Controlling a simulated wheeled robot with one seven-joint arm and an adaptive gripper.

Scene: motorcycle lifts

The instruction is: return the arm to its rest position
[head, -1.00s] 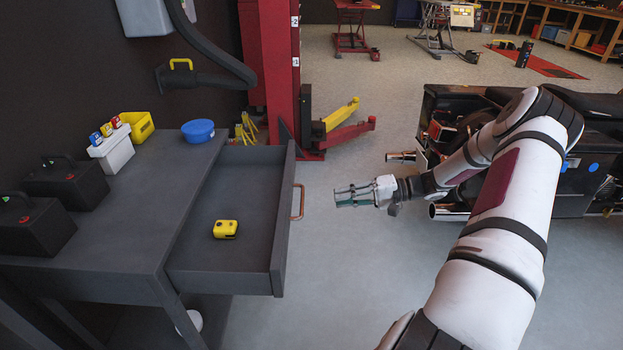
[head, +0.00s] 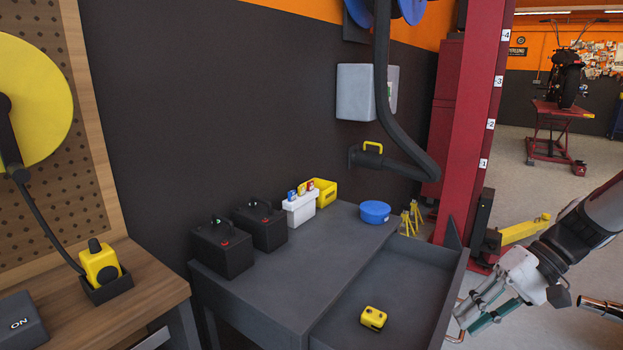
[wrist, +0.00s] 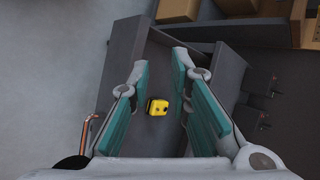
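My gripper (head: 474,310) is at the right of the head view, just off the front of the open drawer (head: 455,290) of a dark grey workbench. Its fingers are apart and nothing is between them. In the wrist view the gripper (wrist: 160,62) also shows open, its green finger pads on either side of the view of the drawer. A small yellow device (head: 373,318) lies in the drawer, apart from the fingers. It also shows well below them in the wrist view (wrist: 157,107).
A red lift post (head: 468,130) stands behind the drawer. A wooden bench (head: 150,285) is at left. Open floor lies at right.

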